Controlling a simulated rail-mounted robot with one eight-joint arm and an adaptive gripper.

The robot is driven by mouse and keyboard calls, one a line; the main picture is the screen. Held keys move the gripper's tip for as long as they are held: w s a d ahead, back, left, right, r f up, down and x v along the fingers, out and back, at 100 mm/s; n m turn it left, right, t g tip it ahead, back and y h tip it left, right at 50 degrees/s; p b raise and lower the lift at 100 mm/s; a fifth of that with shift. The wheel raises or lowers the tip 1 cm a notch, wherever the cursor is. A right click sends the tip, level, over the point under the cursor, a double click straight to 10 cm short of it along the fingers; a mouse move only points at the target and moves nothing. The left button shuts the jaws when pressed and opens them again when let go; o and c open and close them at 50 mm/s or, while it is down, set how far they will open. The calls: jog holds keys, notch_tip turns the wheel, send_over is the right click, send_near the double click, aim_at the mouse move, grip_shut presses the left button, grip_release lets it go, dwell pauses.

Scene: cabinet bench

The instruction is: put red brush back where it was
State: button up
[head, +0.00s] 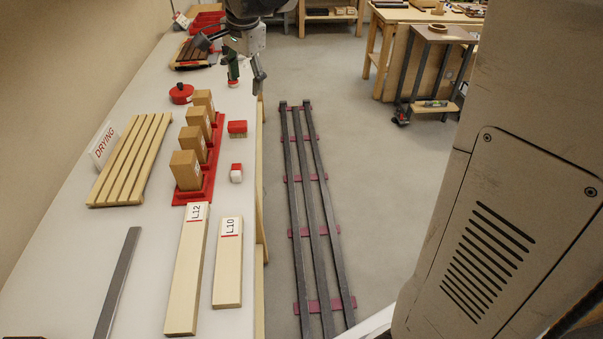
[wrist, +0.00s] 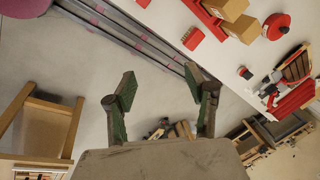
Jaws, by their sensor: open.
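The red brush (head: 237,128) has a red back and pale bristles. It lies on the white bench, right of the red tray of wooden blocks; the wrist view shows it at the upper right (wrist: 192,38). My gripper (head: 246,74) is open and empty, near the bench's right edge, farther along the bench than the brush and apart from it. In the wrist view, the gap between my green-padded fingertips (wrist: 160,80) shows only floor. A slatted wooden rack (head: 132,160) with a DRYING sign (head: 104,144) stands empty at the left.
A red tray (head: 207,185) holds several wooden blocks. A red lidded pot (head: 181,94) and a small red-and-white item (head: 236,173) stand nearby. Boards L12 (head: 187,270) and L10 (head: 228,265) and a grey bar (head: 118,285) lie in front. Long dark rails (head: 305,200) lie on the floor.

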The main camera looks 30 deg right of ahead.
jog(key=s+f+n+t, duration=0.2)
jog(key=s+n, duration=0.4)
jog(key=s, duration=0.8)
jog(key=s+f+n+t, duration=0.2)
jog(key=s+f+n, duration=0.2)
jog(key=s, duration=1)
jog(key=n, duration=0.2)
jog(key=shift+s+n, duration=0.25)
jog(key=shift+n, duration=0.15)
jog(key=shift+f, duration=0.1)
